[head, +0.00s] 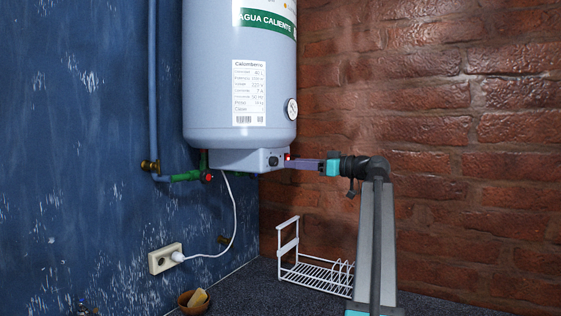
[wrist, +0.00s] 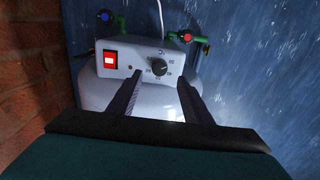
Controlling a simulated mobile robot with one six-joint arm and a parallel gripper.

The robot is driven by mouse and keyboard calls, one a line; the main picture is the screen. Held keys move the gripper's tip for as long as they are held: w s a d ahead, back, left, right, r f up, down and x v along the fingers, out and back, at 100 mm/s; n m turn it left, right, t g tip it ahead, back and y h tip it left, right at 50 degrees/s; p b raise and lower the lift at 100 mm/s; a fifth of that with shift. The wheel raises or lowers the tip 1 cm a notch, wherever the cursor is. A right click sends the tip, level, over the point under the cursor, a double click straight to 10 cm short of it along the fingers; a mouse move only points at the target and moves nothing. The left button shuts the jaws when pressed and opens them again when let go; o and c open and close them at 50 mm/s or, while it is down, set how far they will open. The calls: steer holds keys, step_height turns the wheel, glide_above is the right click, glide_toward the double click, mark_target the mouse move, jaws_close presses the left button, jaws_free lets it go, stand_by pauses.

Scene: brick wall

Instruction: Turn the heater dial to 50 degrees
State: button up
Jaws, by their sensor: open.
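The white water heater (head: 240,80) hangs in the corner, with a control box (head: 230,159) under it. The black round dial (wrist: 159,68) sits on that box, ringed by small marks too small to read surely. I cannot tell surely where its pointer stands. The dial also shows in the head view (head: 273,161). My gripper (wrist: 159,75) is open, one finger to each side of the dial in the wrist view. The tips look close to the panel; I cannot tell whether they touch it. In the head view, my gripper (head: 289,163) reaches the box from the right.
A lit red switch (wrist: 110,61) sits left of the dial in the wrist view. Green valves (head: 190,176) and a white cable (head: 234,215) lie at the box's left. A gauge (head: 291,109) is above. A white rack (head: 310,275) stands below.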

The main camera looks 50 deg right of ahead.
mark_target(276, 162)
steer(key=shift+p+x, duration=0.8)
steer(key=shift+x, duration=2.45)
steer(key=shift+c, duration=0.4)
